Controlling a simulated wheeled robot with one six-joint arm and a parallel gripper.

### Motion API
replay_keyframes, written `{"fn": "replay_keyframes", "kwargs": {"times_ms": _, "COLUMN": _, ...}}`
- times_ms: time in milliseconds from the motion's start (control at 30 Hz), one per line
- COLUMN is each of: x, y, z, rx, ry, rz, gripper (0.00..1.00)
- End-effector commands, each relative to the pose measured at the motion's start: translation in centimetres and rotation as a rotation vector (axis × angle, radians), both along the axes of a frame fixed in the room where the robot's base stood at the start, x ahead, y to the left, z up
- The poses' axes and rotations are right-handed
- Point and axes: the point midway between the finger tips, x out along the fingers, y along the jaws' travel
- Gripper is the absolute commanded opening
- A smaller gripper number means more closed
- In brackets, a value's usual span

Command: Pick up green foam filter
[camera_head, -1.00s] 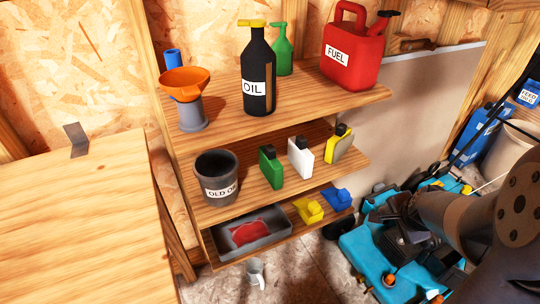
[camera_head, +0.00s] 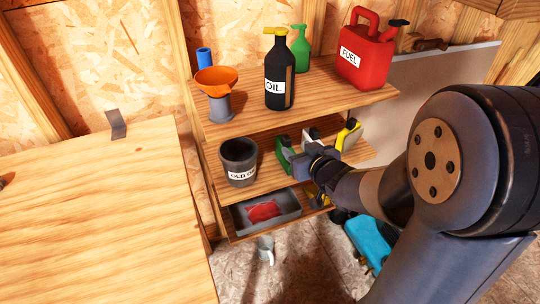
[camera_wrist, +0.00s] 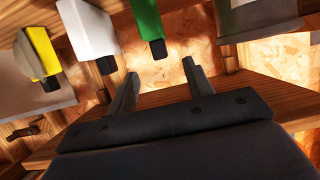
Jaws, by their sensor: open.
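I cannot make out a green foam filter for certain. On the middle shelf a small green container (camera_head: 283,156) with a dark cap stands just beyond my gripper (camera_head: 300,158). It also shows in the wrist view at the top (camera_wrist: 146,18), its dark cap pointing down between my fingers' directions. My gripper (camera_wrist: 160,74) is open, with nothing between its two fingers. A taller green bottle (camera_head: 300,48) stands at the back of the top shelf. My arm hides part of the lower right shelf.
A white container (camera_wrist: 91,28) and a yellow one (camera_wrist: 40,48) stand beside the green container. The grey OLD OIL pot (camera_head: 239,160) is on its left. The top shelf (camera_head: 330,98) overhangs, holding the OIL bottle (camera_head: 279,78) and red FUEL can (camera_head: 366,52). A grey tray (camera_head: 285,215) is below.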

Motion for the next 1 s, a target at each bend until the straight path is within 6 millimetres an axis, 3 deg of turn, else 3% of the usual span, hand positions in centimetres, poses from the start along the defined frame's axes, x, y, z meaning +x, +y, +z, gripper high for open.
{"fn": "replay_keyframes", "kwargs": {"times_ms": 233, "x": 3.3, "y": 1.4, "z": -1.6, "rx": 0.000, "ry": 0.001, "rz": 0.000, "gripper": 0.49}}
{"fn": "replay_keyframes", "kwargs": {"times_ms": 467, "x": 4.9, "y": 2.0, "z": -2.1, "rx": 0.001, "ry": 0.002, "rz": -0.002, "gripper": 0.49}}
{"fn": "replay_keyframes", "kwargs": {"times_ms": 733, "x": 8.1, "y": 3.5, "z": -3.6, "rx": 0.001, "ry": 0.002, "rz": -0.002, "gripper": 0.49}}
{"fn": "replay_keyframes", "kwargs": {"times_ms": 1000, "x": 8.9, "y": 3.8, "z": -3.8, "rx": 0.001, "ry": 0.001, "rz": -0.003, "gripper": 0.49}}
